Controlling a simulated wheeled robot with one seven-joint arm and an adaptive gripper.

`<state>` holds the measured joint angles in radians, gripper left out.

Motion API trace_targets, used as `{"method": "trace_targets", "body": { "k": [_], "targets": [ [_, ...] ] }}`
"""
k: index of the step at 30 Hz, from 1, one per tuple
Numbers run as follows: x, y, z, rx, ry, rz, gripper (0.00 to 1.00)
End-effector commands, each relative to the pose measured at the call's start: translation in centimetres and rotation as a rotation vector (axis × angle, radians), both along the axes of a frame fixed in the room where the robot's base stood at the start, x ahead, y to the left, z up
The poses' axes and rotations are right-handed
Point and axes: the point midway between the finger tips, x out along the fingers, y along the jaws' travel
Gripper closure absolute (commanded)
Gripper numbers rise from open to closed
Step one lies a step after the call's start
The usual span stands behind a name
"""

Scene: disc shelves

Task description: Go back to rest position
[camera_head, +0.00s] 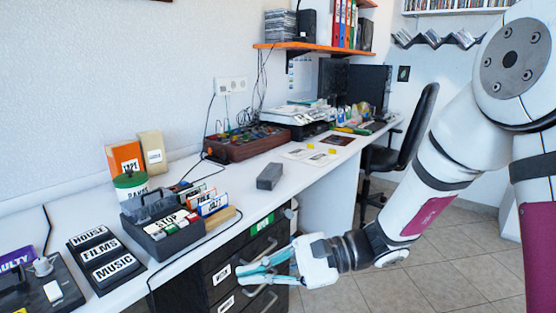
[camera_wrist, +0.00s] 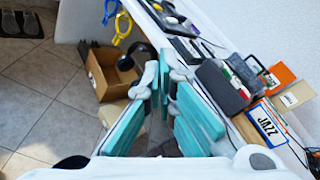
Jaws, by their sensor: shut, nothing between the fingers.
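My gripper (camera_head: 243,273) hangs in front of the long white desk (camera_head: 190,160), close to the dark drawers under it. Its teal fingers point left, and nothing is held between them. In the wrist view my gripper (camera_wrist: 167,75) shows with its fingertips close together, with the floor and the desk's edge beyond. My arm comes in from the right side of the head view. The task names no object.
The drawer unit (camera_head: 222,274) has metal handles near my gripper. A dark grey organiser (camera_head: 178,240), a label stand (camera_head: 102,259) and a grey block (camera_head: 270,176) sit on the desk. A black chair (camera_head: 415,125) stands behind my arm. A cardboard box (camera_wrist: 103,78) is on the floor.

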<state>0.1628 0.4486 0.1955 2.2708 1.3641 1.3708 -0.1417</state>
Motion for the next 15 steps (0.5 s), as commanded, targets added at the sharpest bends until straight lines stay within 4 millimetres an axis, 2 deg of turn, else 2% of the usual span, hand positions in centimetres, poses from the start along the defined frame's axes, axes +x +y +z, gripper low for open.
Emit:
{"method": "trace_targets", "body": {
  "k": [1, 6, 11, 15],
  "targets": [
    [-1.7, -0.3, 1.1, -0.041, -0.048, 0.051, 1.0],
    [-7.3, -2.0, 2.9, -0.195, -0.181, 0.221, 1.0],
    [-12.1, -4.6, 3.7, -0.357, -0.303, 0.361, 1.0],
    [-15.8, -7.5, 4.0, -0.51, -0.405, 0.465, 1.0]
  ]
}}
